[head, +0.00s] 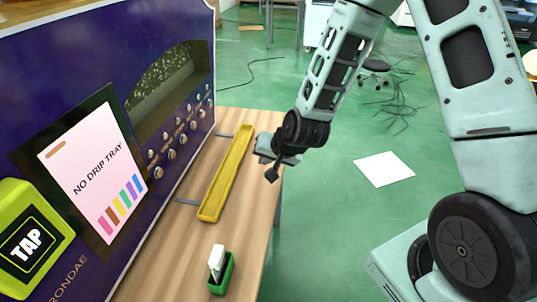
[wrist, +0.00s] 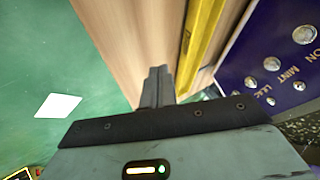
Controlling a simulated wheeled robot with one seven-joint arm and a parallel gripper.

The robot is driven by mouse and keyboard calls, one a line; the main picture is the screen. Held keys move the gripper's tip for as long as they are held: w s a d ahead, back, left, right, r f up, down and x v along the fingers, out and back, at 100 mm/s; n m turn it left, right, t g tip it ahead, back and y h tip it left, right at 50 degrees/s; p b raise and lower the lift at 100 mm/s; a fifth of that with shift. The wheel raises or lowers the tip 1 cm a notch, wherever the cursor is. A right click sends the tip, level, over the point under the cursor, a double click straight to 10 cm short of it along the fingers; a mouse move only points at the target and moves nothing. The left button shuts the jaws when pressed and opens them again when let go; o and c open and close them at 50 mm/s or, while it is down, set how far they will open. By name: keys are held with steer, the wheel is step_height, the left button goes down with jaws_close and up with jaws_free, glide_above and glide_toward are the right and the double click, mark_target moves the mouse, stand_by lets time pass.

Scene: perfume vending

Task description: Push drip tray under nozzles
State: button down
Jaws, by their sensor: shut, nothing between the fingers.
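The drip tray (head: 228,172) is a long yellow trough on the wooden counter, lying alongside the purple machine front with a gap between them. It also shows in the wrist view (wrist: 198,45). A row of round metal nozzles or knobs (head: 171,154) runs along the machine front; I cannot tell which they are. My gripper (head: 262,157) is at the tray's right side, near its far half, on the side away from the machine. In the wrist view its fingers (wrist: 157,82) are together and empty, close beside the tray's edge. Whether they touch the tray is unclear.
The machine's screen (head: 95,170) reads "NO DRIP TRAY". A green TAP reader (head: 32,240) is at the lower left. Grey rails (head: 187,202) lie on the counter between machine and tray. A green holder with a white item (head: 217,257) stands near the tray's near end.

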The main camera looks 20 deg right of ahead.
mark_target(231, 164)
steer(key=x, duration=0.3)
steer(key=shift+w+f, duration=0.15)
steer(key=shift+f, duration=0.2)
steer(key=w+a, duration=0.2)
steer(key=shift+w+a+f, duration=0.1)
steer(key=shift+a+f, duration=0.15)
steer(key=shift+a, duration=0.05)
steer(key=shift+w+a+p, duration=0.3)
steer(key=shift+w+a, duration=0.05)
steer(key=shift+a, duration=0.1)
steer(key=w+a, duration=0.1)
steer(key=a, duration=0.1)
steer(key=w+a+p, duration=0.1)
steer(key=w+a, duration=0.1)
steer(key=a, duration=0.1)
steer(key=w+a, duration=0.2)
steer(key=shift+w+a+p, duration=0.25)
steer(key=shift+a+p, duration=0.05)
